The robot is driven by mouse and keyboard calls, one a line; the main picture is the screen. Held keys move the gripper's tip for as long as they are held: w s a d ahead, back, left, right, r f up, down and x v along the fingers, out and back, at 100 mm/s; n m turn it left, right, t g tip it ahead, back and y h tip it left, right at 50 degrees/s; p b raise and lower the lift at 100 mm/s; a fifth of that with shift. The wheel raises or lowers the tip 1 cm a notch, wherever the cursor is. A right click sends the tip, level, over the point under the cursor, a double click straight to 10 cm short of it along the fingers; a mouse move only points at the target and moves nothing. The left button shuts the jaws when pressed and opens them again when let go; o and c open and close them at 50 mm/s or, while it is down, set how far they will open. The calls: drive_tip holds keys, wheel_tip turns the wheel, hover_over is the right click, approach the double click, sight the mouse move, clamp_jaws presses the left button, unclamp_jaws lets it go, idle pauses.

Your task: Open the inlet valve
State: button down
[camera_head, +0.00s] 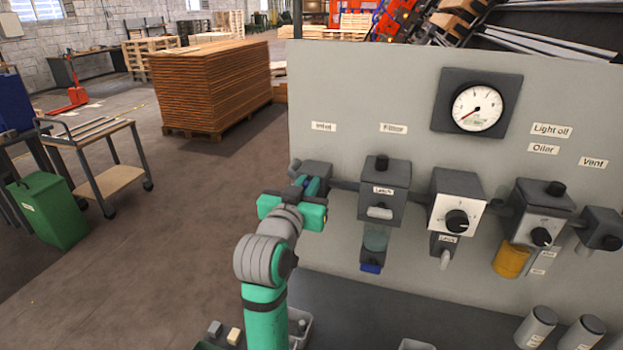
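The inlet valve (318,171) is a dark grey block at the left end of the row of units on the light grey panel, below a small label that seems to read "Inlet" (324,126). My green and grey gripper (305,184) is directly in front of it, reaching up from below. The gripper covers the valve's front and lower part. A small blue-teal part shows at the fingertips; I cannot tell whether it is a finger or the valve's handle. Whether the fingers are open, shut or touching the valve is hidden.
Right of the valve are the filter unit (384,192), a regulator with a black knob (457,221), an oiler with an amber bowl (510,259) and a vent block (600,229). A round gauge (477,108) is above, its needle at the lower left. Open floor lies left of the panel.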

drive_tip(key=shift+m, duration=0.3)
drive_tip(key=shift+s+d+f+m, duration=0.1)
drive_tip(key=shift+d+f+m, duration=0.25)
drive_tip(key=shift+m, duration=2.5)
drive_tip(key=shift+s+d+f+m, duration=0.1)
drive_tip(key=shift+d+f+m, duration=0.2)
drive_tip(key=shift+m, duration=2.6)
drive_tip(key=shift+s+d+f+m, duration=0.1)
drive_tip(key=shift+d+f+m, duration=0.25)
drive_tip(key=shift+m, duration=2.5)
drive_tip(key=shift+f, duration=0.1)
drive_tip(key=c, duration=1.8)
unclamp_jaws()
drive_tip(key=shift+s+a, duration=0.1)
drive_tip(key=shift+s, duration=0.05)
drive_tip(key=v, duration=1)
drive_tip(key=shift+s+a, duration=0.1)
drive_tip(key=shift+s, duration=0.2)
